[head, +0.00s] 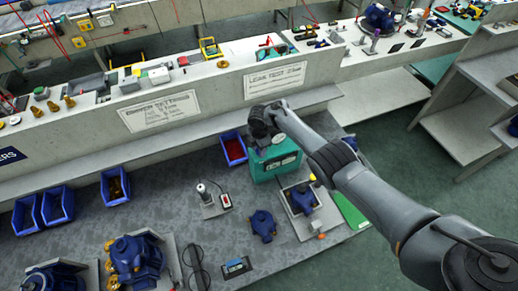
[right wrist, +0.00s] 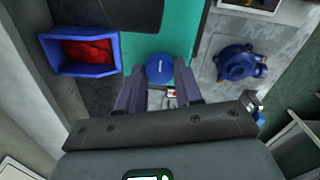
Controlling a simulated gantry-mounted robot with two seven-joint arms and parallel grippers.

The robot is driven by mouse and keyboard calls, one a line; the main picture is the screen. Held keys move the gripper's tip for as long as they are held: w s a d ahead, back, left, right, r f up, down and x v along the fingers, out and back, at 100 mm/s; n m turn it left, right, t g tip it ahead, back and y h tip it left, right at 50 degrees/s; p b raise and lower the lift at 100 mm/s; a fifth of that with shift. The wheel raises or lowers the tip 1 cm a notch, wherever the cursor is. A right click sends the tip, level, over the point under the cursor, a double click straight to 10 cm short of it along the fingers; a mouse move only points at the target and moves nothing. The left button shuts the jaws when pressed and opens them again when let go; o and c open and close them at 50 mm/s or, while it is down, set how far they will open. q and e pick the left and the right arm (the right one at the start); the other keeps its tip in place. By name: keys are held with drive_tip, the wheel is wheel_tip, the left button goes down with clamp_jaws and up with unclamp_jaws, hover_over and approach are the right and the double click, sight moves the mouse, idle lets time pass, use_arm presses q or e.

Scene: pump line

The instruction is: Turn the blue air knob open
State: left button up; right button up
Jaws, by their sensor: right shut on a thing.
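The blue air knob (right wrist: 160,68) is a round blue disc with a light mark on it, on the teal box (right wrist: 145,30). In the right wrist view my right gripper (right wrist: 160,80) has its two fingers on either side of the knob and is shut on it. In the head view the right gripper (head: 262,128) is over the back of the teal box (head: 268,167), and its wrist and arm hide the knob. My left gripper is in neither view.
A blue bin with red parts (head: 234,150) stands left of the box. A blue pump (head: 302,199) sits on a plate at its right, and another blue pump part (head: 263,224) is in front. A concrete ledge (head: 210,95) runs close behind.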

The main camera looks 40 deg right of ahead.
drive_tip(key=o, duration=1)
drive_tip(key=shift+o, duration=0.2)
drive_tip(key=shift+r, duration=0.1)
wheel_tip(320, 180, up, 11)
drive_tip(key=p, duration=0.3)
drive_tip(key=shift+f+p, duration=0.2)
drive_tip(key=shift+p, duration=0.2)
